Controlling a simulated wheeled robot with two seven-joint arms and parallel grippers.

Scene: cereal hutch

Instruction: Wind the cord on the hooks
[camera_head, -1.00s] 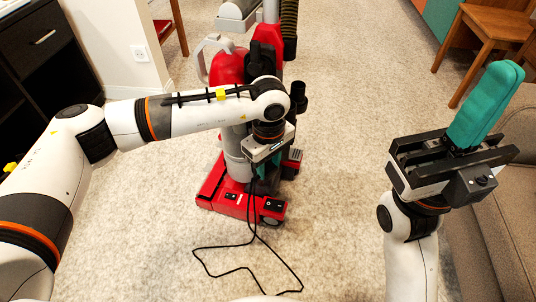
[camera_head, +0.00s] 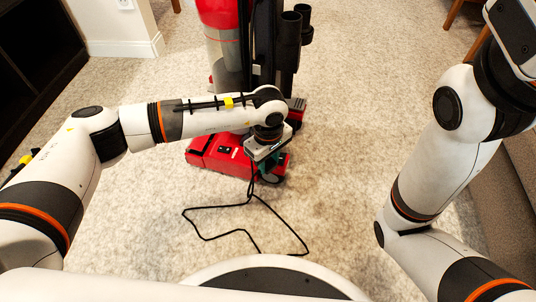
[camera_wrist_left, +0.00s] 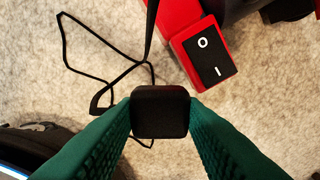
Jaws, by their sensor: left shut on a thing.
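The black cord (camera_head: 240,232) lies in a loose loop on the carpet in front of the red upright vacuum (camera_head: 222,18). One stretch rises toward my left gripper (camera_head: 270,163), which is low in front of the vacuum's base. In the left wrist view, the green fingers of my left gripper (camera_wrist_left: 160,115) are shut on a black block-shaped cord end (camera_wrist_left: 160,112). The cord (camera_wrist_left: 104,76) shows on the carpet beyond it. My right arm reaches up at the right, with its gripper outside the view. I cannot make out the hooks.
The vacuum's red base (camera_head: 215,152) stands just behind my left gripper; its rocker switch (camera_wrist_left: 208,55) shows in the wrist view. A dark cabinet (camera_head: 35,60) is at the left and a sofa (camera_head: 495,205) at the right.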

